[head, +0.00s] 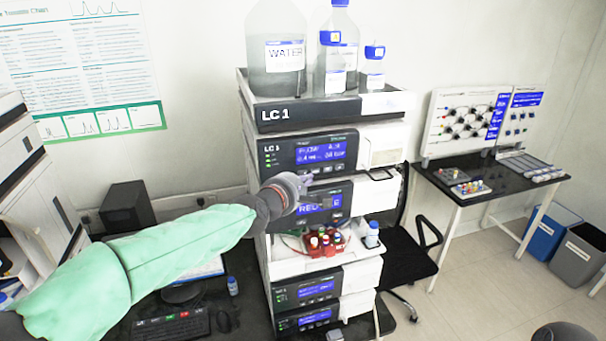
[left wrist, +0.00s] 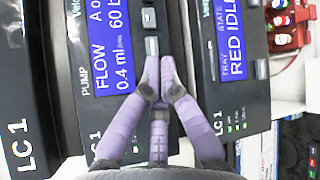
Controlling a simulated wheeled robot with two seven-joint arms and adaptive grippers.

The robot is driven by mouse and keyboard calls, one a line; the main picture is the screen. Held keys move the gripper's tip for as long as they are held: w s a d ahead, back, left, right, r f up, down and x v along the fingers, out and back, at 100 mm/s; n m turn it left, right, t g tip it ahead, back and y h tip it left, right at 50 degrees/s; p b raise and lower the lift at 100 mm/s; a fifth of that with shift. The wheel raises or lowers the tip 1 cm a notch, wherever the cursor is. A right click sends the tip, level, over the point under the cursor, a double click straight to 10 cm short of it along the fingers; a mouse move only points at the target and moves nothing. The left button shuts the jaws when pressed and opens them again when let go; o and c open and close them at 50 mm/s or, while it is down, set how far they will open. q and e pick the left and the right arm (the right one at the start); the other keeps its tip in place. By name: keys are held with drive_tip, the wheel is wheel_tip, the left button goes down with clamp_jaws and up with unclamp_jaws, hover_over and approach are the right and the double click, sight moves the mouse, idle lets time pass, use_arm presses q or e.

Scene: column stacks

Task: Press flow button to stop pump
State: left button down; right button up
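The pump module (head: 277,158) is in the LC 1 stack, below the top tray. Its blue display (left wrist: 108,50) reads FLOW and 0.4 ml in the left wrist view. A column of small grey buttons runs beside the display; one button (left wrist: 152,46) sits just beyond my fingertips, another (left wrist: 148,17) farther up. My left gripper (head: 304,181) is at the stack's front, near the pump's lower edge. Its purple-grey fingers (left wrist: 160,72) are together, with nothing seen between them. I cannot tell whether they touch the panel.
Below the pump is a module with a RED IDLE display (left wrist: 228,42), then an open bay with a red vial rack (head: 326,243). Bottles, including a WATER bottle (head: 284,80), stand on top. A dark chair (head: 408,255) is right of the stack.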

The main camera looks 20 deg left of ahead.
use_arm(q)
drive_tip(key=shift+w+a, duration=0.1)
idle(0.5)
drive_tip(key=shift+w+a+b, duration=0.15)
drive_tip(key=shift+w+b, duration=0.15)
drive_tip(key=shift+b, duration=0.15)
drive_tip(key=shift+w+a+b, duration=0.2)
drive_tip(key=shift+w+b, duration=0.1)
idle(0.6)
drive_tip(key=shift+s, duration=0.1)
drive_tip(key=shift+s+d+p, duration=0.45)
drive_tip(key=shift+s+p, duration=0.1)
drive_tip(key=shift+s, duration=0.05)
idle(0.3)
